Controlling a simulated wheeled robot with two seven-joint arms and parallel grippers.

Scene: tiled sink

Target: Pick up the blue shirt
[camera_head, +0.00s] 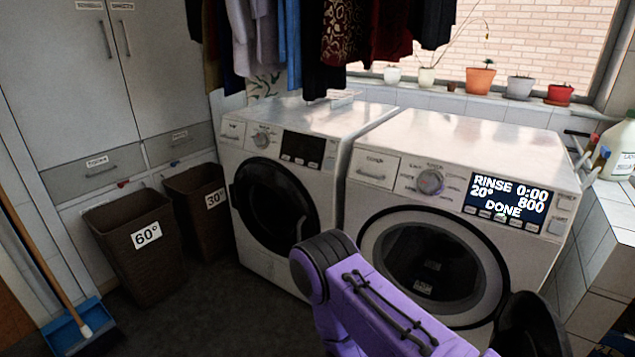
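A blue garment (288,45) hangs among other clothes at the top of the head view, left of centre. Its upper part is cut off by the frame edge, so I cannot tell for sure that it is the blue shirt. A purple arm of mine (385,310) reaches across the bottom centre, in front of the washing machines. No fingertips of either gripper show, and nothing held shows.
Two white washing machines, left (280,190) and right (455,150), stand side by side; the right display reads DONE. Brown laundry baskets marked 60° (135,265) and 30° (200,215) stand left. Potted plants line the windowsill. A detergent bottle (620,150) is at right.

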